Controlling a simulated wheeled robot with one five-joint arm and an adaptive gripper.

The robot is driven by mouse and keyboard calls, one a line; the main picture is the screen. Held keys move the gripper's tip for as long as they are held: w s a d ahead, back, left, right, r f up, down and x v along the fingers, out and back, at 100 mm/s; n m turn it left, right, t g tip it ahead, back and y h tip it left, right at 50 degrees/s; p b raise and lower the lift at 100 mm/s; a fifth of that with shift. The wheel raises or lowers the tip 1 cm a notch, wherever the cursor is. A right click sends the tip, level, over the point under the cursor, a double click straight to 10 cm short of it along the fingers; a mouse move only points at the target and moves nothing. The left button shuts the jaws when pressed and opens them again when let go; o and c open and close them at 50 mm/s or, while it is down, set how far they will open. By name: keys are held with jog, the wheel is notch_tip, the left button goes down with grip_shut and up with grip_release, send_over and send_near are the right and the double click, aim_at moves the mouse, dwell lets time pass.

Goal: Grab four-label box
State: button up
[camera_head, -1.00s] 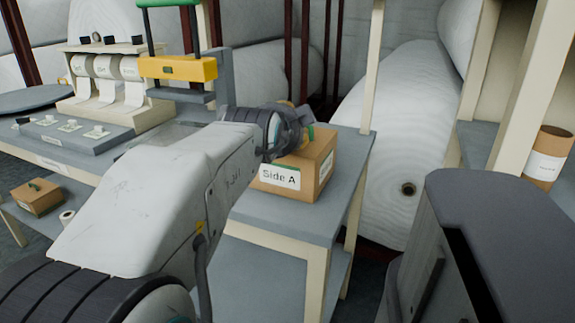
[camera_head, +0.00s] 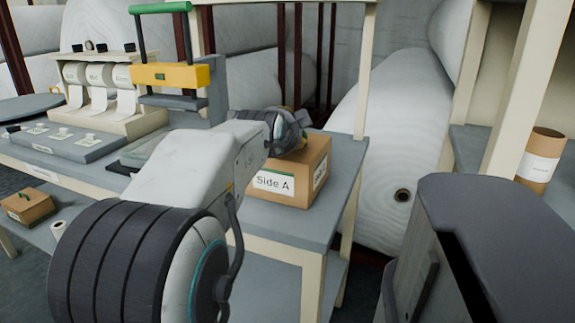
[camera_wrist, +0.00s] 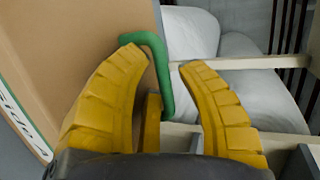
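A cardboard box (camera_head: 300,172) with white labels, one reading "Side A", sits on the grey table in the head view. Its brown top (camera_wrist: 80,50) and green handle (camera_wrist: 160,75) fill much of the wrist view. My gripper (camera_wrist: 161,58) has its yellow fingers spread apart, with the green handle between them. I see no clear grip on the handle. In the head view my gripper (camera_head: 300,132) is at the top of the box, its fingers mostly hidden. Only two label faces show; the far sides are hidden.
A press with a yellow bar (camera_head: 168,75) and green handle stands left of the box. A smaller box (camera_head: 27,205) lies on the lower left shelf. White rolls (camera_head: 385,150) lie behind the table. A labelled brown tube (camera_head: 541,155) stands on the right shelf.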

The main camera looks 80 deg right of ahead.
jog(key=shift+c, duration=0.2)
grip_shut()
jog(key=shift+r, duration=0.2)
